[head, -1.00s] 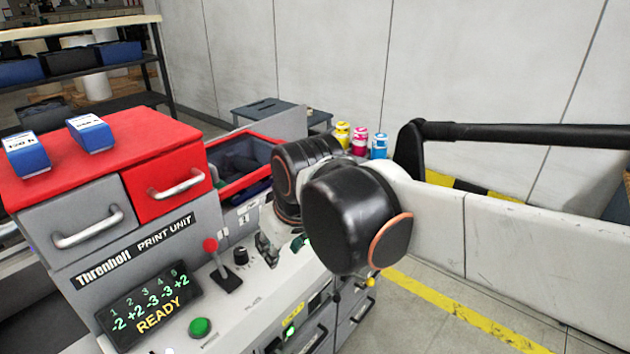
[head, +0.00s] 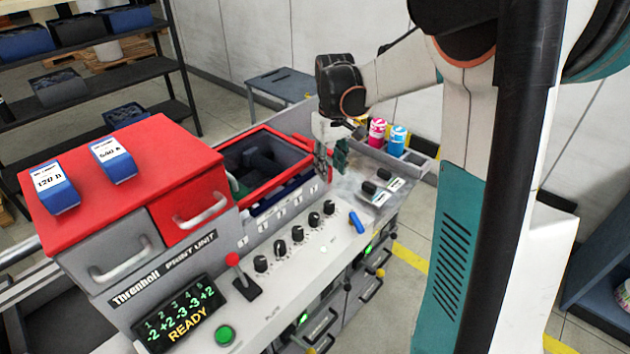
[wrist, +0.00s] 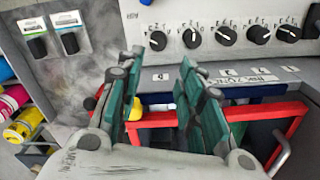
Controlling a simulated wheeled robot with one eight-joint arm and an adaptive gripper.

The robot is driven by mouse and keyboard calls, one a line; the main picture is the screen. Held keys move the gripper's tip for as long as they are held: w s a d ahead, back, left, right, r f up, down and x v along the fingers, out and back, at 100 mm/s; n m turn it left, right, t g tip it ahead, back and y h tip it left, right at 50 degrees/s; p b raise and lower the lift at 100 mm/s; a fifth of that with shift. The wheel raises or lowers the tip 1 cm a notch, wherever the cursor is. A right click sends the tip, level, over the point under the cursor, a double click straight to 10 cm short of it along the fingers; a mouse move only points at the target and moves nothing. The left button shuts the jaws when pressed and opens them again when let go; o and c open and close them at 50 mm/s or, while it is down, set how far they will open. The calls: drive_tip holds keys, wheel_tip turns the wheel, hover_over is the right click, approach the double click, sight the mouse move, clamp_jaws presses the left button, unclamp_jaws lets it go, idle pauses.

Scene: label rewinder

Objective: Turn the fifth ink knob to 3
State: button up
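The row of black ink knobs is on the sloped light panel. The fifth knob (head: 329,207) is the one farthest from the red lever; in the wrist view it is the leftmost knob (wrist: 158,41). The display (head: 178,314) shows -2, +2, -3, -3, +2 and READY, so +2 stands under 5. My gripper (head: 334,160) is above the back edge of the panel, apart from the knobs. In the wrist view its green-padded fingers (wrist: 160,66) are spread with nothing between them, and the fifth knob appears beyond the tips.
The red-knobbed lever (head: 240,275) and green button (head: 225,335) are at the near end. Two black switches (head: 376,192) and a blue handle (head: 357,222) lie right of the knobs. Ink bottles (head: 397,140) stand beyond.

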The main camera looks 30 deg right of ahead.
sight(329, 204)
drive_tip(key=f, duration=0.7)
drive_tip(key=f+b, duration=0.1)
drive_tip(key=f, duration=0.6)
drive_tip(key=shift+w+d, duration=0.1)
drive_tip(key=shift+d, duration=0.1)
drive_tip(key=c, duration=0.8)
